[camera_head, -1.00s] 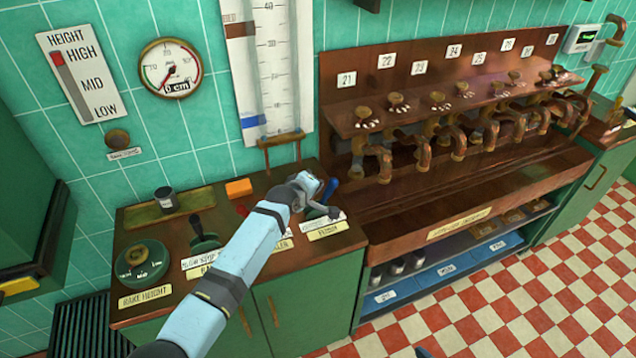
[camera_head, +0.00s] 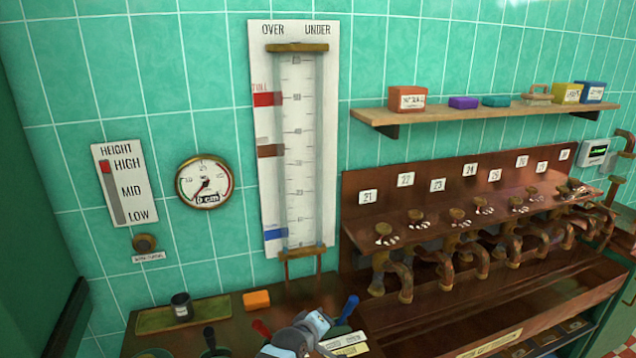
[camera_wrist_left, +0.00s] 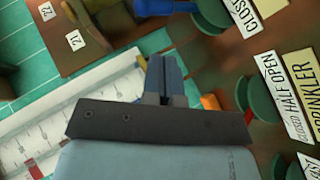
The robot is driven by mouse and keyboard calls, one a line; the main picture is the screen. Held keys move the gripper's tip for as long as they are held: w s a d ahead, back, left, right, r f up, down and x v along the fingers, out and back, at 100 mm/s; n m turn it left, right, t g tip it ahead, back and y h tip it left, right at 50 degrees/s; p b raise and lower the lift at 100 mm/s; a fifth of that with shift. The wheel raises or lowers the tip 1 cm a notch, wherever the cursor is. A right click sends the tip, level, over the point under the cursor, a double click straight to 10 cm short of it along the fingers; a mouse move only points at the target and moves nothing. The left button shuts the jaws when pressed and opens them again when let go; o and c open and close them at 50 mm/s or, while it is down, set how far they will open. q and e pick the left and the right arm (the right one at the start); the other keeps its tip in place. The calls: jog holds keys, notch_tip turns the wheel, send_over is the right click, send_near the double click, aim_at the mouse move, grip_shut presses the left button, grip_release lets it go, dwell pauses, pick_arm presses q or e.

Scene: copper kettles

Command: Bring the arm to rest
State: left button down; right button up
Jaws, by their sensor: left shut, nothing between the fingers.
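My left gripper (camera_head: 325,330) is at the bottom of the head view, over the counter with the levers. A blue-handled lever (camera_head: 348,308) stands just right of it and a red-handled lever (camera_head: 262,329) to its left. In the left wrist view the gripper's fingers (camera_wrist_left: 164,72) are together with nothing between them. Part of a blue handle (camera_wrist_left: 165,6) shows beyond the fingertips, apart from them in that picture. My right gripper is in neither view.
A tall gauge (camera_head: 300,150) hangs on the tiled wall behind. To the right are a rack of copper taps (camera_head: 455,215) and a shelf (camera_head: 470,112) with coloured boxes.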

pick_arm(q)
jog(key=shift+m+y, duration=0.3)
jog(key=shift+m, duration=0.4)
jog(key=s+a+f, duration=0.1)
jog(key=s+f, duration=0.1)
jog(key=s+a+f, duration=0.2)
jog(key=s, duration=0.1)
jog(key=s+a+f, duration=0.2)
jog(key=s, duration=0.1)
jog(key=shift+s, duration=0.2)
jog(key=s+a+f+m+y, duration=0.1)
jog(key=s+a+m, duration=0.1)
jog(key=s+a, duration=0.4)
jog(key=s+a+f+m+y, duration=0.1)
jog(key=s+a+m, duration=0.2)
jog(key=s, duration=1.1)
jog(key=s+a+m+y, duration=0.1)
jog(key=s+a+m, duration=0.1)
jog(key=s+a, duration=0.6)
jog(key=s, duration=0.3)
jog(key=shift+a+f+m, duration=0.3)
jog(key=shift+f+m, duration=0.1)
